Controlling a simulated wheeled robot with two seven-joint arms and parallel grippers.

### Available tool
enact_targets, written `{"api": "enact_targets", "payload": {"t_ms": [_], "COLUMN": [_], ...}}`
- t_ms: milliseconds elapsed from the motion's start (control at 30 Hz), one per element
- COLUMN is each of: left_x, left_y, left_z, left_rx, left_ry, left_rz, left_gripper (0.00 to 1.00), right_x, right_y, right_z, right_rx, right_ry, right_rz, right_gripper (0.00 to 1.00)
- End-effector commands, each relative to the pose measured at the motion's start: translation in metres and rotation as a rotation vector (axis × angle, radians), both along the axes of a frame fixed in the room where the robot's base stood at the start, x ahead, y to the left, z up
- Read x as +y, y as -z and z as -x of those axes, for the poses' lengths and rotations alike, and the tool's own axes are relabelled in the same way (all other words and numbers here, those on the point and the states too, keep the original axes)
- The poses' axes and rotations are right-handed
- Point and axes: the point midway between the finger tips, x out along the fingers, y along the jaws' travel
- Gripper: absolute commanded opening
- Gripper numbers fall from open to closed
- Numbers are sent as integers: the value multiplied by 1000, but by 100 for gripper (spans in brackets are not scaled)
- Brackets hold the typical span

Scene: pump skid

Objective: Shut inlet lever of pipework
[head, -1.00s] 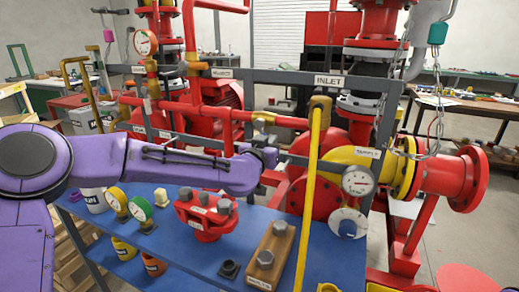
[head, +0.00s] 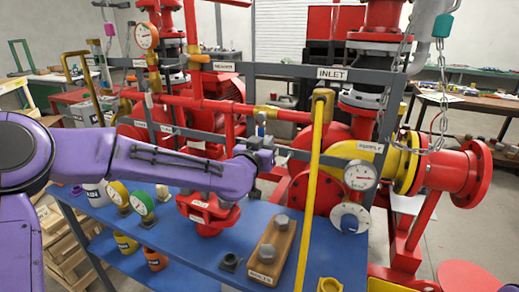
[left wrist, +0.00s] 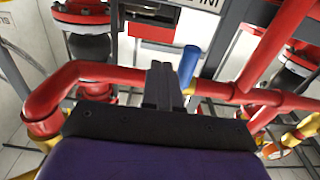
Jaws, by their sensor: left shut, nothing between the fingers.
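An INLET plate (head: 332,73) is on the grey frame. Below and left of it, a brass valve (head: 266,112) sits in the red pipe with a short blue lever (head: 261,130) on it. In the left wrist view the blue lever (left wrist: 188,66) stands up from the pipe, just right of my fingers. My left gripper (head: 265,146) is shut and empty, close beside the blue lever; its grey fingers (left wrist: 161,84) show in the left wrist view. I cannot tell if they touch it. My right gripper is not in view.
A long yellow bar (head: 313,190) hangs from a yellow fitting right of my gripper. The blue bench (head: 225,245) below carries a red flanged part (head: 207,212), gauges (head: 142,203) and a wooden bolt block (head: 271,252). Red pipes (head: 200,106) run behind my gripper.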

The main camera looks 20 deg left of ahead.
Motion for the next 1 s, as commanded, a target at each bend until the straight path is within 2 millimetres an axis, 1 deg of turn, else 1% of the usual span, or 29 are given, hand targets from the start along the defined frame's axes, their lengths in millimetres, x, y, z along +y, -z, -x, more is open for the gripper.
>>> {"api": "enact_targets", "payload": {"t_ms": [33, 300, 500, 600, 1000], "left_x": [0, 1, 2, 2, 2], "left_y": [-1, -1, -1, 0, 0], "left_z": [7, 39, 59, 62, 61], "left_rx": [-1, -1, -1, -1, 0], "left_ry": [1, 1, 1, 0, 0], "left_rz": [0, -1, 0, 0, 0], "left_gripper": [0, 0, 0, 0, 0], "right_x": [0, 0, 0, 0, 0], "right_y": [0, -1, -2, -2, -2], "right_z": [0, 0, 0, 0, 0], "right_rx": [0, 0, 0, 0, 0], "right_ry": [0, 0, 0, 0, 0], "right_rz": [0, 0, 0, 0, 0], "right_gripper": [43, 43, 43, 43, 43]}}
